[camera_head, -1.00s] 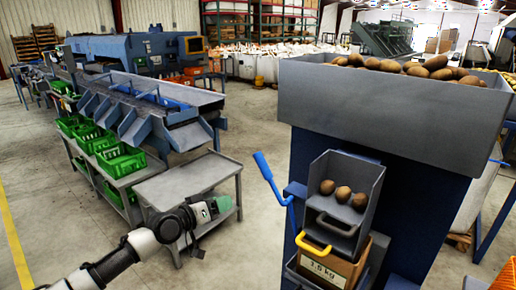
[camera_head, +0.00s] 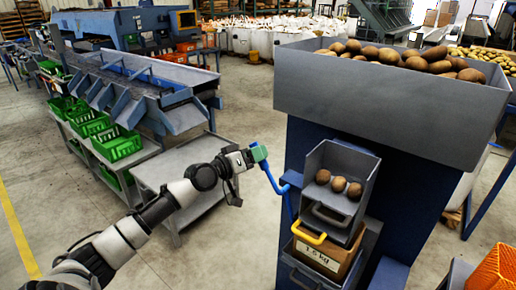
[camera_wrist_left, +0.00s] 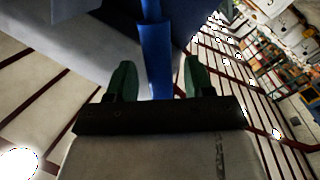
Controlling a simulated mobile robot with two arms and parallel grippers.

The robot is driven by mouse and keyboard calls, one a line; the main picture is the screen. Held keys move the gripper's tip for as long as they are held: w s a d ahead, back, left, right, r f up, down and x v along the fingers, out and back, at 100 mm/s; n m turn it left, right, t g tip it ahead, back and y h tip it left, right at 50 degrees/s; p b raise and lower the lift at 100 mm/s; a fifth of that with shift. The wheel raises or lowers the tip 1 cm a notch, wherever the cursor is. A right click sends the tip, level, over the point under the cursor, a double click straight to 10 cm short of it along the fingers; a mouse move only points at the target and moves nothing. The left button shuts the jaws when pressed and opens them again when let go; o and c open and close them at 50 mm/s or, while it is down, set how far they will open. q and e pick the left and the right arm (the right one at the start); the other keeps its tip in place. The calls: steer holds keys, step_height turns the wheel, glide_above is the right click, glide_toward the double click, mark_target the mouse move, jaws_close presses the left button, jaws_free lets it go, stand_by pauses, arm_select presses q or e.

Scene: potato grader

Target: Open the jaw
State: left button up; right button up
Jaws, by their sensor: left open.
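My left gripper (camera_head: 258,152), with green fingers, is at the top of the blue lever (camera_head: 273,180) on the left side of the potato hopper stand. In the left wrist view, the lever (camera_wrist_left: 156,60) stands between the two fingers of my left gripper (camera_wrist_left: 156,80). The fingers are apart, with a gap on each side of the lever. The gripper is open and holds nothing. In the head view, the gripper hides the lever's upper end. My right gripper is not in view.
A grey hopper (camera_head: 390,100) full of potatoes tops the stand. Below it, a small grey bin (camera_head: 355,165) holds three potatoes, above a box (camera_head: 322,258) marked in kg. A grey table (camera_head: 190,165) and green crates (camera_head: 118,145) stand left.

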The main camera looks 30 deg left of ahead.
arm_select(q)
steer(key=shift+w+d, duration=0.25)
steer(key=shift+w, duration=0.4)
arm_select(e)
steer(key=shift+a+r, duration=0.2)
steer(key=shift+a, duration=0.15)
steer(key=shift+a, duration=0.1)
arm_select(q)
jaws_close()
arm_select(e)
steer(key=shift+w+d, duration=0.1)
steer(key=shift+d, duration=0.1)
